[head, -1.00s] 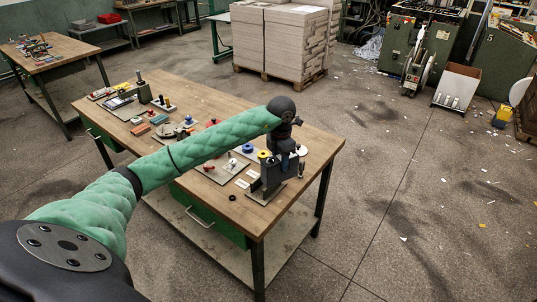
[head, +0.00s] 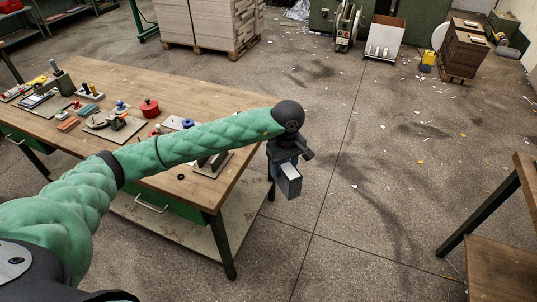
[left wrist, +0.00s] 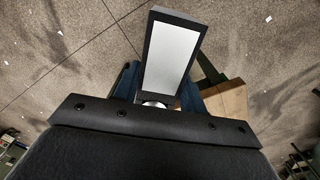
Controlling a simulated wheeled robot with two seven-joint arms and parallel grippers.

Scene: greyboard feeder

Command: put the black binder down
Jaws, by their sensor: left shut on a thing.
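The black binder (head: 289,181) hangs from my left gripper (head: 283,158) in the head view, out past the right end of the workbench (head: 222,186) and over open floor. In the left wrist view the binder (left wrist: 171,54) shows as a dark frame around a pale face, tilted between the gripper fingers. The left gripper is shut on it. The fingertips are partly hidden by the binder. My right gripper is in neither view.
Several tools and small parts, among them a red pot (head: 149,108), lie on the workbench. Another wooden table (head: 528,172) stands at the right edge. Stacked boards on a pallet (head: 208,25) stand at the back. The floor between the tables is clear.

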